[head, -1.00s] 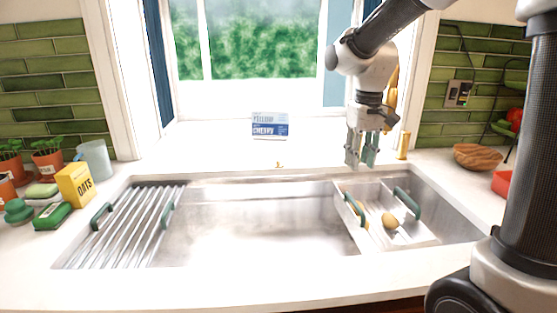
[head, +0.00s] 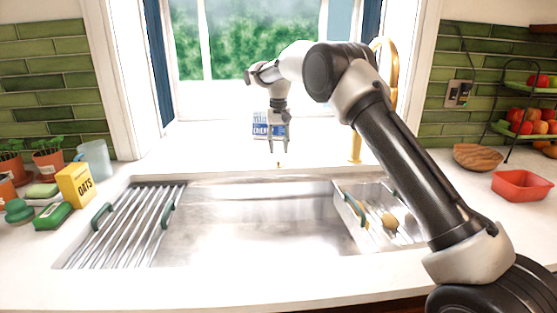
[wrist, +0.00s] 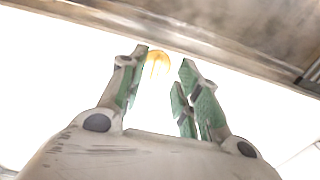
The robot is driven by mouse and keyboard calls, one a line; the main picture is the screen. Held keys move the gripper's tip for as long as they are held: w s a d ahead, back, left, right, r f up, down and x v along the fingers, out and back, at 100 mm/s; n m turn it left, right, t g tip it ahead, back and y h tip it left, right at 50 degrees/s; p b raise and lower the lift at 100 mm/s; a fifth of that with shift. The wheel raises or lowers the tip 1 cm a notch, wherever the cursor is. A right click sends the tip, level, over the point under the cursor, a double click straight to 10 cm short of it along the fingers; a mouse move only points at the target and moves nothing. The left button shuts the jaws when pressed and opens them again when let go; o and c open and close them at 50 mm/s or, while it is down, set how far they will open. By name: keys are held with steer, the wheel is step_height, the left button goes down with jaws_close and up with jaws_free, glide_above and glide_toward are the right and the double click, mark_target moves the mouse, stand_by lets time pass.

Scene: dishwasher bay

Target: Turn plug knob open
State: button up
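The plug knob (head: 280,164) is a small brass knob on the white counter just behind the sink's back rim. My gripper (head: 278,151) points down just above it in the head view. In the wrist view the round brass knob (wrist: 158,62) shows between the tips of my gripper (wrist: 164,60), nearer the left finger. The green-padded fingers are open and apart, with nothing held. I cannot tell exactly how much height is left between the tips and the knob.
The steel sink (head: 255,215) is below, with a drying rack (head: 125,226) at its left and a strainer tray (head: 352,228) at its right. A brass faucet (head: 394,75) stands right of my gripper. A blue and white box (head: 262,130) stands behind the gripper.

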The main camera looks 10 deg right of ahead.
mark_target(279, 161)
step_height(279, 161, down, 6)
steer(key=shift+r, duration=0.15)
jaws_close()
